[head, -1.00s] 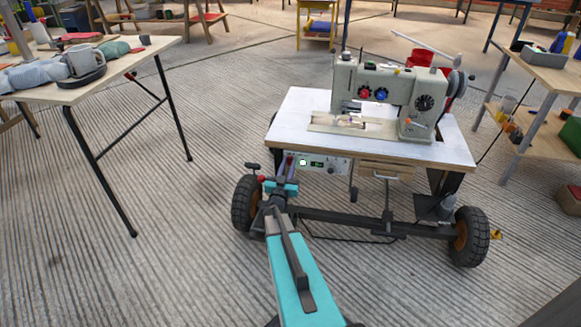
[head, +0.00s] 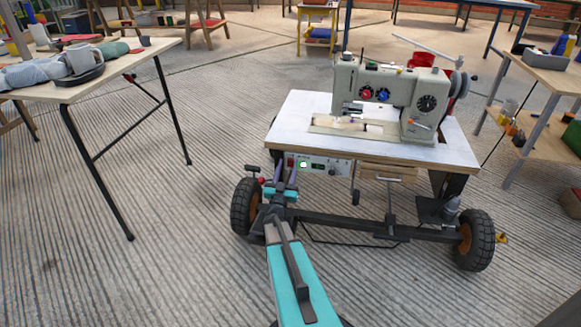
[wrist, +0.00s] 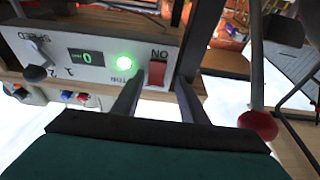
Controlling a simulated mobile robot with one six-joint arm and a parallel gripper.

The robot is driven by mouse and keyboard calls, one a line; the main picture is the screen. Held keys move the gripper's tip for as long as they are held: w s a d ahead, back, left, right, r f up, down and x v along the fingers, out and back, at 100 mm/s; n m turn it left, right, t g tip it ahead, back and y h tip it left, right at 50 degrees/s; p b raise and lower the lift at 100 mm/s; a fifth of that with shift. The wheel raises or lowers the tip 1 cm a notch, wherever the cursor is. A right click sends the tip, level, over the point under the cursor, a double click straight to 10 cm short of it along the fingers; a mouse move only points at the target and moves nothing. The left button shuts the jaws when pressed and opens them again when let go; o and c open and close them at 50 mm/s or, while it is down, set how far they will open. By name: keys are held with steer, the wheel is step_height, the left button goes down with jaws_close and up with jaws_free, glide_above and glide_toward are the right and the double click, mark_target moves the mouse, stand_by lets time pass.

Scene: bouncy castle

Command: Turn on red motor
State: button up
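The red motor switch (wrist: 157,73) sits on the pale control panel (wrist: 92,48), beside a lit green lamp (wrist: 124,63). The panel reads upside down in the wrist view, with "ON" at the switch and a display showing 0. My gripper (wrist: 161,80) is open, its fingers apart on either side of the switch; I cannot tell if they touch it. In the head view, my gripper (head: 286,182) is at the left end of the panel (head: 325,167), under the sewing table (head: 303,120). The sewing machine (head: 400,92) stands on top.
A red ball knob (wrist: 258,125) is close to the right of my gripper in the wrist view. A black-tyred wheel (head: 246,206) is near my arm. A folding table (head: 150,52) stands at the left, with bare floor between. A shelf unit (head: 545,78) stands at the right.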

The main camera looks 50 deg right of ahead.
steer(key=shift+s+d, duration=0.1)
steer(key=shift+p+v, duration=0.3)
steer(key=shift+v, duration=0.55)
steer(key=s+a+p, duration=0.3)
steer(key=s+a, duration=0.4)
steer(key=a, duration=0.4)
steer(key=shift+a, duration=0.15)
steer(key=shift+p, duration=0.35)
